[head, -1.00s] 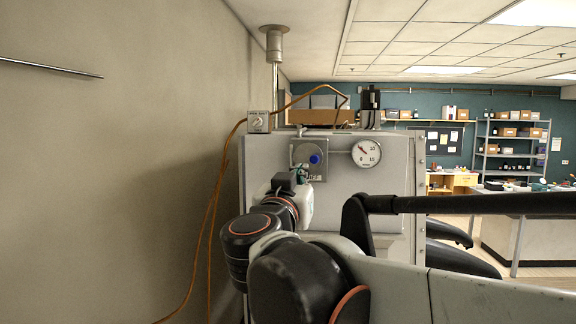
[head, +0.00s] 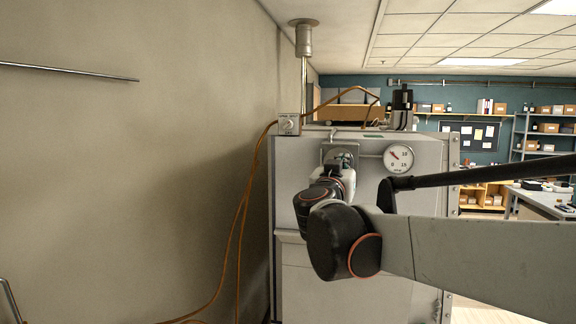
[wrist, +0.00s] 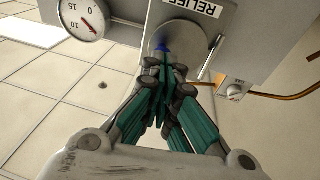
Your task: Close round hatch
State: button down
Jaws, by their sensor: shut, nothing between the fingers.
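No open round hatch can be made out for certain. The nearest match is a round metal disc (wrist: 186,38) on a plate marked "RELIEF", on the grey box (head: 300,180). A small blue part (wrist: 161,48) shows at the disc's front. My gripper (wrist: 164,66) has its green fingers together, with the tips right at the blue part. I cannot tell if they touch. In the head view my gripper (head: 344,160) is in front of the plate and hides the disc.
A round gauge (head: 398,158) sits right of the plate, also in the wrist view (wrist: 83,18). A small knob box (head: 289,124) and an orange cable (head: 240,215) are at the left, near the wall. My arm covers the box's right part. Shelves stand far behind.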

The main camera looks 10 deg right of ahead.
jog(key=shift+w+d+b, duration=0.2)
jog(key=shift+d+b, duration=0.15)
jog(key=shift+d, duration=0.15)
jog(key=shift+w+d+b, duration=0.15)
jog(key=shift+d+b, duration=0.15)
jog(key=shift+d, duration=0.15)
jog(key=shift+a, duration=0.2)
